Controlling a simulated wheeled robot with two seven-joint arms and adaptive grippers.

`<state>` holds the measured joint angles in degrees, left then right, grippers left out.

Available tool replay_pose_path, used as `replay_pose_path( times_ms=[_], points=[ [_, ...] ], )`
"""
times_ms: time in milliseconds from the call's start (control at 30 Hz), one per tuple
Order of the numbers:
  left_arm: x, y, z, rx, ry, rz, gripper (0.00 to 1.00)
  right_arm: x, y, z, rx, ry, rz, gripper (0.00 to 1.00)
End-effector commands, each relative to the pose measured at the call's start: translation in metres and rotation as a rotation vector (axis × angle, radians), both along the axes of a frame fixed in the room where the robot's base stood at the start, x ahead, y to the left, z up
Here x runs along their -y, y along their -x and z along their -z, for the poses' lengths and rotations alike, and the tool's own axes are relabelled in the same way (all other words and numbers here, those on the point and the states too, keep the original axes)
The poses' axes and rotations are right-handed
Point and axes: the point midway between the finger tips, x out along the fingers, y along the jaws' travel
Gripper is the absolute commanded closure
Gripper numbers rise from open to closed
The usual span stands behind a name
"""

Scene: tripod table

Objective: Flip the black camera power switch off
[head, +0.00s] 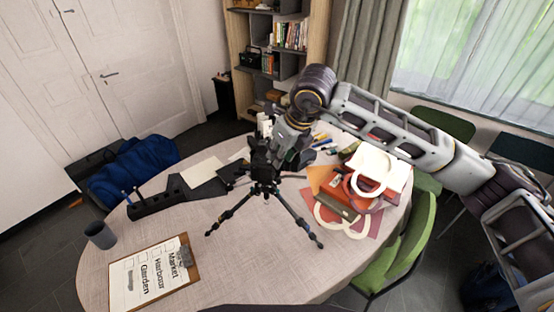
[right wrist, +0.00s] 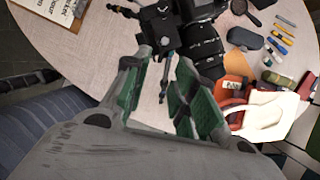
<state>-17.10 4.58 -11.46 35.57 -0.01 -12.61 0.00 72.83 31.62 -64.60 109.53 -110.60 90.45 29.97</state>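A black camera (head: 262,160) stands on a black tripod (head: 232,210) on the table. The camera also shows in the right wrist view (right wrist: 200,42), with its dark lens barrel toward the right. My right gripper (head: 291,152) is at the camera's right side in the head view and overlaps it. In the right wrist view its two green-padded fingers (right wrist: 160,72) are apart, with nothing held between them, and point toward the camera. I cannot tell whether a fingertip touches it. The power switch is too small or hidden to make out. My left gripper is not in view.
The table front is clear. A green chair (head: 405,250) stands at right.

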Motion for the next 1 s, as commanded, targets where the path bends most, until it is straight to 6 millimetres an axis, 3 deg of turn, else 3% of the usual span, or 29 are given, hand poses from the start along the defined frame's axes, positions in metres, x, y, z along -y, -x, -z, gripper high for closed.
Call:
replay_pose_path(
  times_ms=[400, 767, 1000],
  points=[
    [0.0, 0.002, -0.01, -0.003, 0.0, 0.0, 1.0, -0.011, -0.012, 0.038, -0.001, -0.001, 0.001, 0.73],
    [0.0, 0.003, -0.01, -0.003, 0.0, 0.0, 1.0, -0.011, -0.013, 0.042, 0.001, -0.001, 0.0, 0.73],
    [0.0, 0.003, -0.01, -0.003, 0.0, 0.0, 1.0, -0.011, -0.013, 0.042, 0.001, -0.001, 0.0, 1.0]
  ],
)
